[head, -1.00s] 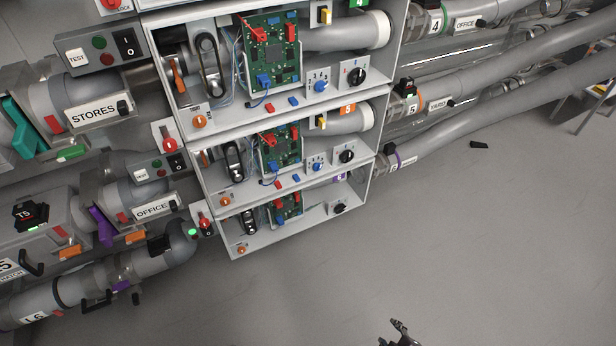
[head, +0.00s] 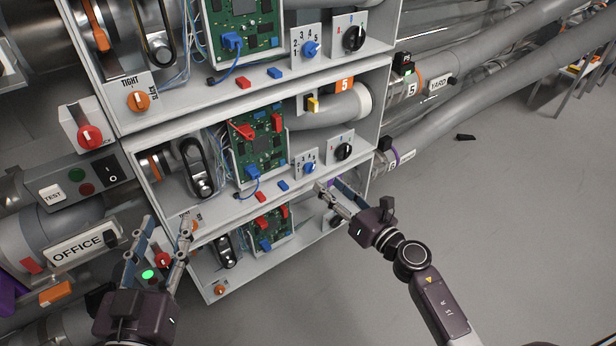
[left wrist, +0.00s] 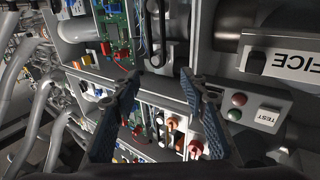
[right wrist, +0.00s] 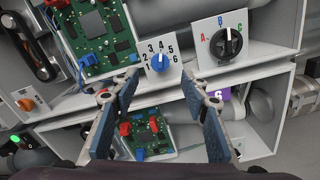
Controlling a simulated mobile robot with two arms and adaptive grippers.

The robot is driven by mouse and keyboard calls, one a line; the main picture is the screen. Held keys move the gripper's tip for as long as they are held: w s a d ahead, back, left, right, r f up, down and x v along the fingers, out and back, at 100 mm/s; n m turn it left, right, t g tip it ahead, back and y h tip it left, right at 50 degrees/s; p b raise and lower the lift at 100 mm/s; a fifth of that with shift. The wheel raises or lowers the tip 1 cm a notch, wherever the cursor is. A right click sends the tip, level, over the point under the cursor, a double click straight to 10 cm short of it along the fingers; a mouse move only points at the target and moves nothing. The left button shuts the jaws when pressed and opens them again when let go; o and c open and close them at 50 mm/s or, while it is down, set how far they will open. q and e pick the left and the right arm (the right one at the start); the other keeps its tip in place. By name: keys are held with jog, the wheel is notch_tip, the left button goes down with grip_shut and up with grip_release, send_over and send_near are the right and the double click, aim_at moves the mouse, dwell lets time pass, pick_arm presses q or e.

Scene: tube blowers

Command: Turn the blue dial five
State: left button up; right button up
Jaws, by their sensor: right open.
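My right gripper (head: 331,187) is open and empty, in front of the cabinet just below and right of this dial. Its spread fingers show in the right wrist view (right wrist: 163,82). My left gripper (head: 162,226) is open and empty at the cabinet's lower left, far from the dial.
A black A-B-C knob (right wrist: 226,43) is close to the right of the dial. The shelf edge (right wrist: 200,94) runs below it. The compartment below has a purple 6 tag (right wrist: 217,94). Another blue dial (head: 310,49) is in the compartment above. Open floor (head: 520,230) is at the right.

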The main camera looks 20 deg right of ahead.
aim_at(313, 171)
jog(key=x, duration=0.6)
jog(key=shift+w, duration=0.15)
jog(key=shift+w+a+b, duration=0.15)
jog(key=shift+w+b, duration=0.15)
jog(key=shift+w, duration=0.15)
pick_arm(q)
jog(key=r+t, duration=0.1)
jog(key=r, duration=0.2)
jog(key=shift+s+d+r+t, duration=0.1)
jog(key=shift+d+t, duration=0.1)
jog(key=shift+t, duration=0.2)
pick_arm(e)
grip_shut()
